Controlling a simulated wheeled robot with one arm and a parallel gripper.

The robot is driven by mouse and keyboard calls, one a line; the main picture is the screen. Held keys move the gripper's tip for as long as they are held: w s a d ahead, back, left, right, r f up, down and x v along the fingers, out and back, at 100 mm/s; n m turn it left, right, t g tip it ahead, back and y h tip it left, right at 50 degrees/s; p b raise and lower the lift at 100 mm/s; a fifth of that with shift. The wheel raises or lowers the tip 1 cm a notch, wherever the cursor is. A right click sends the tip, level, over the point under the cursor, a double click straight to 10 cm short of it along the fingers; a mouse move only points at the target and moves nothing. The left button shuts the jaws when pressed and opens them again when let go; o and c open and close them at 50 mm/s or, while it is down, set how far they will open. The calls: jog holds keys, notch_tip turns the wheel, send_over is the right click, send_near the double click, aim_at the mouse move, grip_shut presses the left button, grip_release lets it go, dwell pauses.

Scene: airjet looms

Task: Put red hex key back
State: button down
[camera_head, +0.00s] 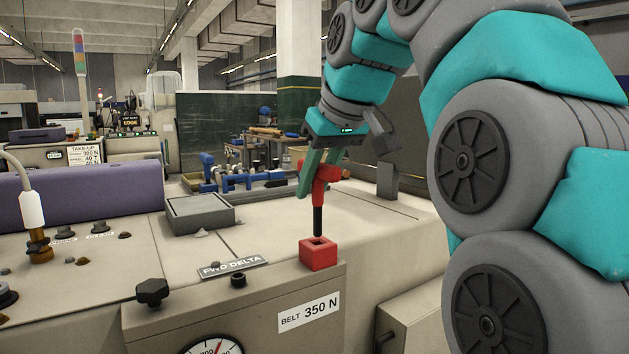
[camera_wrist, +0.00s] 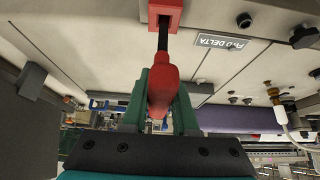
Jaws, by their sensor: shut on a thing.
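The red hex key (camera_head: 324,173) has a red T-shaped handle and a black shaft pointing down. My gripper (camera_head: 317,178) is shut on its red handle, with green fingers on either side. In the wrist view my gripper (camera_wrist: 160,78) holds the red hex key (camera_wrist: 162,88) between both fingers. A red square holder (camera_head: 319,256) with a hole in its top sits on the cabinet corner right below the shaft. The shaft's lower end shows just at or above the holder's back rim; I cannot tell whether it touches. The holder (camera_wrist: 161,10) also shows in the wrist view, at the shaft's end.
A black knob (camera_head: 152,292) and a small black cap (camera_head: 238,280) stand left of the holder. A grey box (camera_head: 200,213) sits behind on the machine top. A purple roller (camera_head: 80,195) lies at left. A grey upright bracket (camera_head: 388,181) stands at right.

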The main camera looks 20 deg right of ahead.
aim_at(333, 166)
jog(key=shift+f+b, duration=1.4)
jog(key=shift+f, duration=0.85)
grip_release()
jog(key=shift+r, duration=0.1)
jog(key=shift+p+v, duration=2.8)
jog(key=shift+v, duration=2.2)
